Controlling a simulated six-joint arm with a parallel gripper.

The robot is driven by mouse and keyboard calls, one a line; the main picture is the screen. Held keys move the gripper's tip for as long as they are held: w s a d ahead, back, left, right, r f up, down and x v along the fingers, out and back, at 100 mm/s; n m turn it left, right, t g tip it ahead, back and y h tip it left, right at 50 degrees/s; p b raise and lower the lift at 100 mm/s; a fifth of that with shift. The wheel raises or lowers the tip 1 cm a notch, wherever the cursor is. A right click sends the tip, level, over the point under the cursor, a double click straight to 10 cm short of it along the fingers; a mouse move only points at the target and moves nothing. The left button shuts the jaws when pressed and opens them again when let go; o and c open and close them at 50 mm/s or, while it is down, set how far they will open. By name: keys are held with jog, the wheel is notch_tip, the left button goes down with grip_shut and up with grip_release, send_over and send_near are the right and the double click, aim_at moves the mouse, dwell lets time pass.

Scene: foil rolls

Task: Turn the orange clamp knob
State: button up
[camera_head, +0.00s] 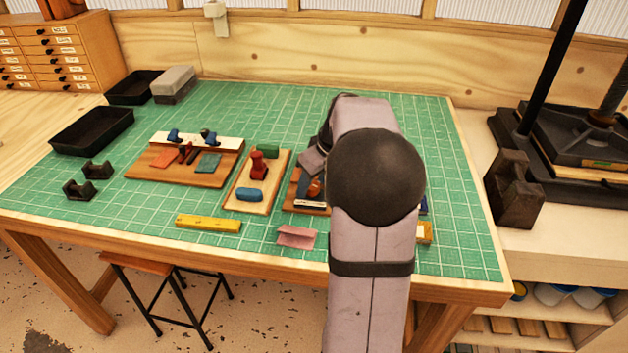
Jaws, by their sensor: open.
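A small orange knob (315,188) shows just left of my arm, above a brown wooden board (297,191) on the green mat. My arm comes in from the bottom and hides most of this board and what stands on it. My gripper (306,183) is open and points down beside the orange knob. Its fingertips are small and partly hidden, so I cannot tell whether they touch the knob or stand around it.
Left of my gripper, a board (236,203) holds a red stamp-like piece (259,163) and a blue piece (250,195). A larger board (133,172) holds several parts. A yellow bar (208,223) and a pink piece (296,237) lie in front. A black press (575,140) stands right.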

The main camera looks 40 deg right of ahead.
jog(key=c, duration=1)
jog(key=shift+c, duration=0.2)
